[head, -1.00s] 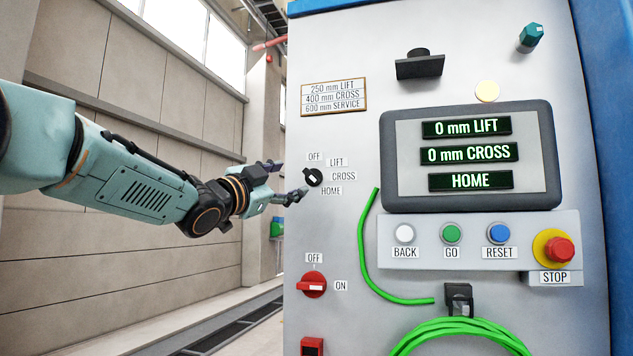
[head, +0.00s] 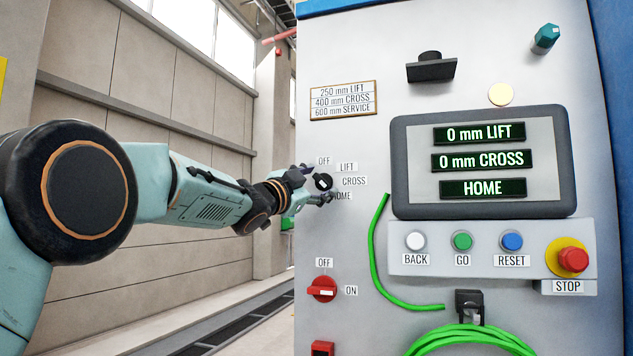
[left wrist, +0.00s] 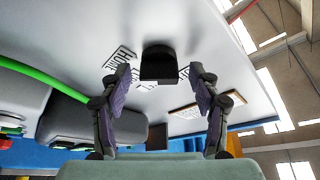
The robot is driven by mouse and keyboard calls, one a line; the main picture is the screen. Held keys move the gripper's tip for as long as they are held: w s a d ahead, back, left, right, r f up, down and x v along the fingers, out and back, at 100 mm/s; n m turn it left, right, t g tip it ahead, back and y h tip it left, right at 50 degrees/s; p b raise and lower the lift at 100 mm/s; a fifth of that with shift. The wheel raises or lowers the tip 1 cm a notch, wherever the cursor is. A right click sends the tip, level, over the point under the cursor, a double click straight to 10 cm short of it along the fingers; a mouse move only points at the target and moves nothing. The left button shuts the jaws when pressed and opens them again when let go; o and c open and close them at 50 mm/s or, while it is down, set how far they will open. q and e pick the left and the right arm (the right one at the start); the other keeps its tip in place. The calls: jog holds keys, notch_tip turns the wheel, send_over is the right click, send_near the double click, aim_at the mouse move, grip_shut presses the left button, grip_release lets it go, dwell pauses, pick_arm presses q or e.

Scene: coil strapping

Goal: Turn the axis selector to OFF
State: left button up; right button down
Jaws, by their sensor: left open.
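The axis selector (head: 323,182) is a small round black knob with a white mark on the panel, with OFF, LIFT, CROSS and HOME labels around it. I cannot tell for sure which label its mark points to. My left gripper (head: 313,185) is open at the selector, one finger above and one below it, the lower one partly covering the HOME label. In the left wrist view the black knob (left wrist: 158,64) stands centred between the two spread fingers, with visible gaps on both sides. My right gripper is not in view.
The control cabinet (head: 372,75) carries a screen (head: 400,170) reading 0 mm LIFT, 0 mm CROSS and HOME. Below are BACK, GO and RESET buttons and a red STOP button (head: 573,259). A red OFF/ON switch (head: 322,289) sits under the selector. A green cable (head: 376,260) hangs right of it.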

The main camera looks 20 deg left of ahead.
pick_arm(q)
jog(key=shift+c, duration=0.3)
jog(key=shift+d, duration=0.15)
jog(key=c, duration=0.5)
jog(key=shift+w+f, duration=0.1)
jog(key=c, duration=0.6)
